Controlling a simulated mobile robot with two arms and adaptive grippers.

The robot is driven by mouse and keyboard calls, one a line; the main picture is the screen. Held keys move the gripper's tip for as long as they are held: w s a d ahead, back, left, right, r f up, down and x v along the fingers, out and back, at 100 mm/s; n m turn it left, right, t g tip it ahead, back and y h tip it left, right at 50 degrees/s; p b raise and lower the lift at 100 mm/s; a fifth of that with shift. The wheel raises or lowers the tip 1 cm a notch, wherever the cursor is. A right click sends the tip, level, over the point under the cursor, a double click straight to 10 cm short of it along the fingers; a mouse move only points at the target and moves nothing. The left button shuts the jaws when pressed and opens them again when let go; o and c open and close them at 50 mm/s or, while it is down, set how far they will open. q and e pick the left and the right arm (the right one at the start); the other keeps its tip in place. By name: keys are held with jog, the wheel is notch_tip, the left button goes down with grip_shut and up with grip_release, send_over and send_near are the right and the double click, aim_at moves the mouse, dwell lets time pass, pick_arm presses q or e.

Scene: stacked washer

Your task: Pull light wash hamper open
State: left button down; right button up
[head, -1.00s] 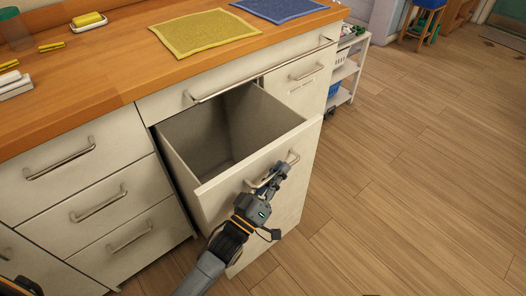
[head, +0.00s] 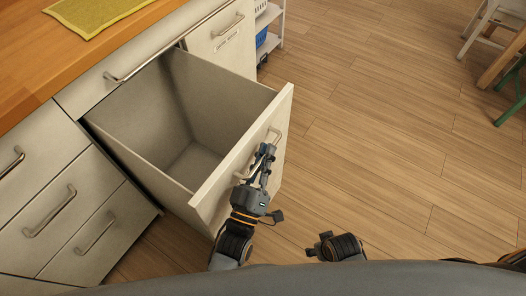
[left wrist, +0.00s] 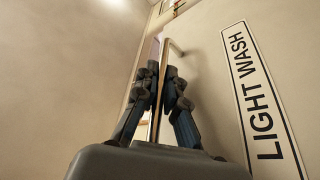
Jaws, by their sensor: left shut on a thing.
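The light wash hamper (head: 240,110) is a deep, cream pull-out bin, standing well open and empty from the counter front. Its front panel carries a metal bar handle (head: 275,137). My left gripper (head: 265,158) is shut on this handle. In the left wrist view, the two dark fingers (left wrist: 160,95) close around the handle bar, with the "LIGHT WASH" label (left wrist: 260,95) on the panel to the right. A dark part of my right arm shows low in the head view, but its fingers cannot be made out.
The wooden counter (head: 40,60) with a yellow cloth (head: 95,12) is at upper left. Closed drawers (head: 60,220) stand left of the hamper. A white shelf cart (head: 268,30) is beyond the cabinet. Wooden floor (head: 390,150) is clear to the right, with stools at the far right.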

pick_arm(q)
jog(key=c, duration=1.7)
grip_release()
jog(key=v, duration=1.2)
